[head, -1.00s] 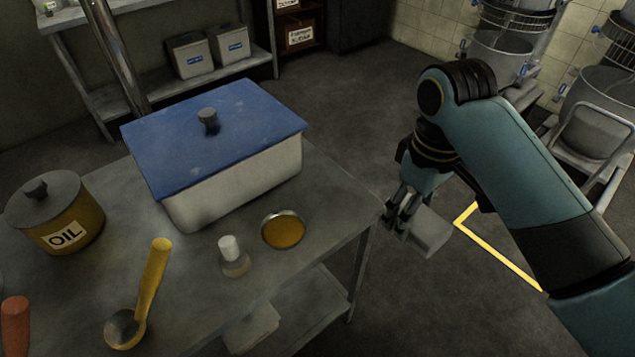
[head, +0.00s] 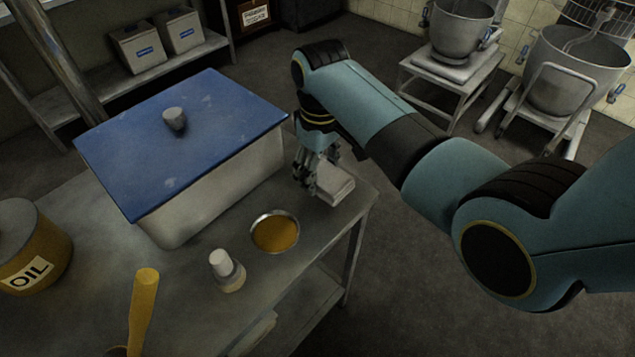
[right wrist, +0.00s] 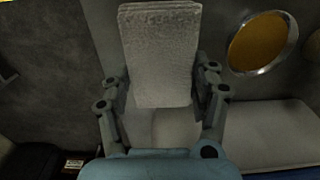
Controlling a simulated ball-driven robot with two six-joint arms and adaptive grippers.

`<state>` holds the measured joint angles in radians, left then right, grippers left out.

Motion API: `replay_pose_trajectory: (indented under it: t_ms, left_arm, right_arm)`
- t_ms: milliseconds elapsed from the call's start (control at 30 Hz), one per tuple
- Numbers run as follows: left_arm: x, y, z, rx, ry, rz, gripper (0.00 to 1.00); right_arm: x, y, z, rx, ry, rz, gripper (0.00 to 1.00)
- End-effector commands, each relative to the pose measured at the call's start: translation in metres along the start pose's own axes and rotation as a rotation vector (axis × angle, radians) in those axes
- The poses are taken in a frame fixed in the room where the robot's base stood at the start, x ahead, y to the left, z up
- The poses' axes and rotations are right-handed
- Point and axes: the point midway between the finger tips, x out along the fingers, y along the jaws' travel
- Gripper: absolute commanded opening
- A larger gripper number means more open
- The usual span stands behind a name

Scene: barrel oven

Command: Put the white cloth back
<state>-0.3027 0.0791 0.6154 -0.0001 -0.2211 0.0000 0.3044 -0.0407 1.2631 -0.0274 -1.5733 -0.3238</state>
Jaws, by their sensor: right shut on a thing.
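The white cloth (head: 336,187) is a folded, pale block at the right end of the metal table (head: 205,285). My right gripper (head: 310,178) is shut on it, just right of the blue-lidded white bin. In the right wrist view the cloth (right wrist: 160,50) sits between the two fingers of the right gripper (right wrist: 160,78) and sticks out past them. I cannot tell whether the cloth touches the tabletop or hangs just above it. My left gripper is not in view.
The bin with its blue lid (head: 185,140) stands close left of the gripper. A round dish of yellow-brown content (head: 275,232), a small shaker (head: 226,270), a yellow-handled ladle (head: 143,310) and an oil pot (head: 32,245) stand on the table. Mixers (head: 462,40) stand at the back right.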

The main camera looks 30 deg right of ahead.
Motion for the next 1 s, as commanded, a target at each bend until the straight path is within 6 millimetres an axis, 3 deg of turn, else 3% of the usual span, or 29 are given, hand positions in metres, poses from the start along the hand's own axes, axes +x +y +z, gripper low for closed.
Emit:
replay_pose_trajectory:
  t_ms: [133,367,733,767,933,1000]
  left_arm:
    - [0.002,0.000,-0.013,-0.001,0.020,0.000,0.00]
    - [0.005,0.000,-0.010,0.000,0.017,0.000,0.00]
    - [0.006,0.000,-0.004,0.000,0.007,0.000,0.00]
    - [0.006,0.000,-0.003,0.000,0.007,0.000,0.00]
    - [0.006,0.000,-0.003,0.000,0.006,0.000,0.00]
    - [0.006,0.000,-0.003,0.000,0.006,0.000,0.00]
  right_arm:
    - [0.010,-0.001,-0.004,0.000,-0.002,-0.001,0.20]
    - [0.041,0.000,-0.004,0.001,-0.002,-0.001,0.20]
    - [0.045,0.000,-0.004,0.001,0.001,0.000,0.20]
    - [0.046,0.000,-0.004,0.001,0.000,0.000,0.62]
    - [0.045,0.000,-0.004,0.001,0.000,0.000,0.84]
    - [0.045,0.000,-0.004,0.001,0.000,0.000,0.84]
